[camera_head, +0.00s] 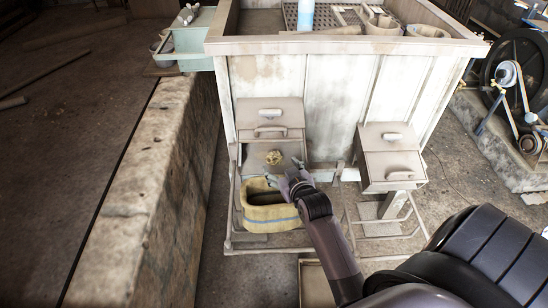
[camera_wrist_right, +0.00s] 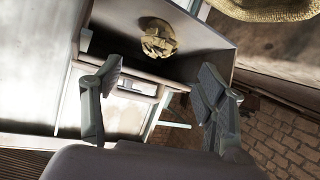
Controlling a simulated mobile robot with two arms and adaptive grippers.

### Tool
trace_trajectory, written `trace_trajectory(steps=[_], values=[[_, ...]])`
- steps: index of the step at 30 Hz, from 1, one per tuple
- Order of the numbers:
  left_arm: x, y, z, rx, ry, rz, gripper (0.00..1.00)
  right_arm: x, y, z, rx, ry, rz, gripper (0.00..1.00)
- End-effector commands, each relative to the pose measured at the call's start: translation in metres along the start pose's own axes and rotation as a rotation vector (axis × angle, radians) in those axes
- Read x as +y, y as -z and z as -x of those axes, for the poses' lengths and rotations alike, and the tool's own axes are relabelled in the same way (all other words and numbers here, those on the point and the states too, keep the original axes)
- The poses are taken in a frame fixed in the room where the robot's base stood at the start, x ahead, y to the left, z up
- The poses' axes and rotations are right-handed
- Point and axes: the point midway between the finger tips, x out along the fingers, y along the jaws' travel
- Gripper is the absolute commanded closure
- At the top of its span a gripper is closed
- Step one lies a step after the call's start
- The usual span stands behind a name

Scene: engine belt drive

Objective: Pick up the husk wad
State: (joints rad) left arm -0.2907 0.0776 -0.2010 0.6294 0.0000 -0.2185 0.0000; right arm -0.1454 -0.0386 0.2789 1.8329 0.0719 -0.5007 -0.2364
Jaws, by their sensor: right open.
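The husk wad (camera_head: 274,157) is a small crumpled yellow-tan lump. It sits in the grey, open-fronted chute (camera_head: 262,167) on the front of the pale machine. In the right wrist view the husk wad (camera_wrist_right: 158,38) lies beyond the fingertips, roughly centred between them, with clear space before it. My right gripper (camera_head: 290,178) is just right of and below the wad in the head view. Its fingers are apart and empty, as the right wrist view (camera_wrist_right: 160,78) also shows. My left gripper is in neither view.
A tan oval tub (camera_head: 268,222) with a blue stripe stands below the chute; its rim shows in the right wrist view (camera_wrist_right: 265,10). A second box (camera_head: 392,165) is to the right. A stone wall (camera_head: 145,190) runs along the left. A belt wheel (camera_head: 520,70) stands far right.

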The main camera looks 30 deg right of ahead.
Motion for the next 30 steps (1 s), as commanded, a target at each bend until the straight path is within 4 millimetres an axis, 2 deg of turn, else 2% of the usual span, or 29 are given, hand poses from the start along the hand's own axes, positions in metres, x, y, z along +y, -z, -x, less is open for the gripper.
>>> trace_trajectory(steps=[3, 11, 21, 30], values=[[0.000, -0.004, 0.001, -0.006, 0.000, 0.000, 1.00, 0.000, 0.001, -0.019, 0.001, 0.000, -0.001, 0.34], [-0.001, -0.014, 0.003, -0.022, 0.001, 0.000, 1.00, 0.001, 0.001, -0.036, 0.001, 0.000, 0.000, 0.34], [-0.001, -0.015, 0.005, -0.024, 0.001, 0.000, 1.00, 0.004, 0.001, -0.077, 0.000, 0.001, 0.000, 0.34], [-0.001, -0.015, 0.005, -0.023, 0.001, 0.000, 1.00, 0.004, 0.001, -0.080, 0.000, 0.000, 0.000, 0.34]])
